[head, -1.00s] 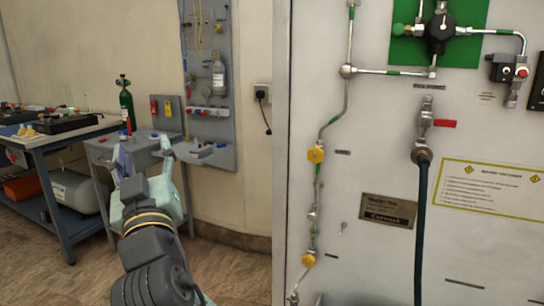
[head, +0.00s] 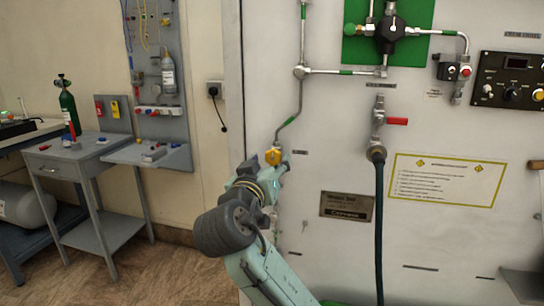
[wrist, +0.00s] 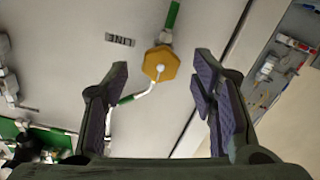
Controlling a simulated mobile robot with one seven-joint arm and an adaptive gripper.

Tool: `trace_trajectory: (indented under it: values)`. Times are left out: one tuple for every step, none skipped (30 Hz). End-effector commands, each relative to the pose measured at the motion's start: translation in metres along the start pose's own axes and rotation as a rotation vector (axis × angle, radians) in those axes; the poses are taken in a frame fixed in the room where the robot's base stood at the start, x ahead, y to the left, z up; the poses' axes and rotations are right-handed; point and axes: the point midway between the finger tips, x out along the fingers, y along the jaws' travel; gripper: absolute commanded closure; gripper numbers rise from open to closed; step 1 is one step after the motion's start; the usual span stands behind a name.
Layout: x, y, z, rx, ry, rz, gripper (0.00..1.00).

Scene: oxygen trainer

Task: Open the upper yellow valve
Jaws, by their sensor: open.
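The upper yellow valve (head: 273,156) is a yellow knob on the thin pipe near the left edge of the white panel. In the wrist view its hexagonal yellow face (wrist: 160,64) lies beyond and between my fingertips. My gripper (wrist: 163,88) is open and empty, with a finger on either side and no contact visible. The lower yellow valve, seen earlier, is now hidden behind my arm.
A red-handled valve (head: 389,121) with a dark hose (head: 379,230) hangs right of my arm. A metal nameplate (head: 347,206) and a yellow-bordered notice (head: 446,180) are on the panel. A grey side table (head: 75,150) stands at left. Open floor lies between.

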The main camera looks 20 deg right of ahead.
Motion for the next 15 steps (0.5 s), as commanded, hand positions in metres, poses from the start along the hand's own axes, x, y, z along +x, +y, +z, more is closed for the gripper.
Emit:
trace_trajectory:
  values:
    - [0.008, 0.001, -0.001, -0.001, -0.001, 0.002, 0.48]
    - [0.012, 0.001, -0.002, -0.001, -0.001, 0.002, 0.48]
    - [0.017, 0.001, -0.002, -0.001, 0.0, 0.002, 0.48]
    - [0.019, 0.001, -0.001, -0.001, -0.001, 0.001, 0.48]
    - [0.022, 0.0, -0.001, -0.001, 0.0, 0.0, 0.48]
    - [0.025, 0.0, -0.001, -0.001, 0.0, 0.0, 0.48]
    - [0.026, 0.0, -0.001, -0.001, 0.0, -0.001, 0.48]
    - [0.027, 0.0, -0.001, 0.0, 0.0, -0.001, 0.48]
    - [0.028, 0.0, 0.0, 0.0, 0.001, -0.001, 0.48]
    - [0.029, 0.0, 0.0, 0.0, 0.001, -0.002, 0.48]
    - [0.029, -0.001, 0.0, 0.001, 0.001, -0.002, 0.48]
    - [0.029, -0.001, 0.0, 0.001, 0.001, -0.002, 0.48]
    - [0.029, -0.001, 0.0, 0.001, 0.001, -0.002, 0.48]
    - [0.029, -0.001, 0.0, 0.001, 0.001, -0.002, 0.48]
    - [0.029, -0.001, 0.0, 0.001, 0.001, -0.002, 0.48]
